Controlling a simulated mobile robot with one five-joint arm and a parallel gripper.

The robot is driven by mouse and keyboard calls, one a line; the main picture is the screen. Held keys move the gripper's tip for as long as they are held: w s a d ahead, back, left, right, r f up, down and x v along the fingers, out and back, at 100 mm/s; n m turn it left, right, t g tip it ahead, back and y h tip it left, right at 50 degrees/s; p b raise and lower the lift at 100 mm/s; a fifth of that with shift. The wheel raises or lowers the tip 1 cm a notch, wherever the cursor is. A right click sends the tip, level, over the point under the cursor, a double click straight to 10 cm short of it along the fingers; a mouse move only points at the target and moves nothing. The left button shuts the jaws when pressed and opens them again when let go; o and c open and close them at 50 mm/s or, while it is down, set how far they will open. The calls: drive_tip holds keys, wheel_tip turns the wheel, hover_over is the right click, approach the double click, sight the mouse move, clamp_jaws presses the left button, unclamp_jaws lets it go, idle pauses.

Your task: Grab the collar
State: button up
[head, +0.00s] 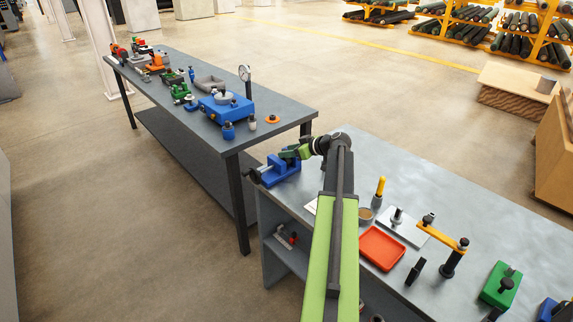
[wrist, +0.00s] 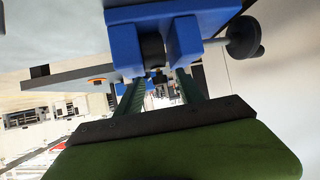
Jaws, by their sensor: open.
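A blue vise (head: 281,171) stands at the left end of the near bench. In the wrist view the blue vise (wrist: 182,38) fills the top, with a dark round piece (wrist: 152,48) between its two blocks; this may be the collar, but I cannot tell for sure. My gripper (wrist: 158,78) is open, its two fingers apart and pointing toward the vise and the dark piece. Nothing shows clearly held between them. In the head view my gripper (head: 288,154) is right by the top of the vise, and the dark piece cannot be made out there.
The near bench also holds a red tray (head: 382,248), a yellow-handled tool (head: 379,190), a metal plate (head: 404,228), an orange-armed stand (head: 437,235) and a green block (head: 501,286). A second bench (head: 285,98) with a blue fixture (head: 224,107) stands beyond a narrow gap.

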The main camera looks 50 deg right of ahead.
drive_tip(key=shift+c, duration=0.3)
clamp_jaws()
idle(1.1)
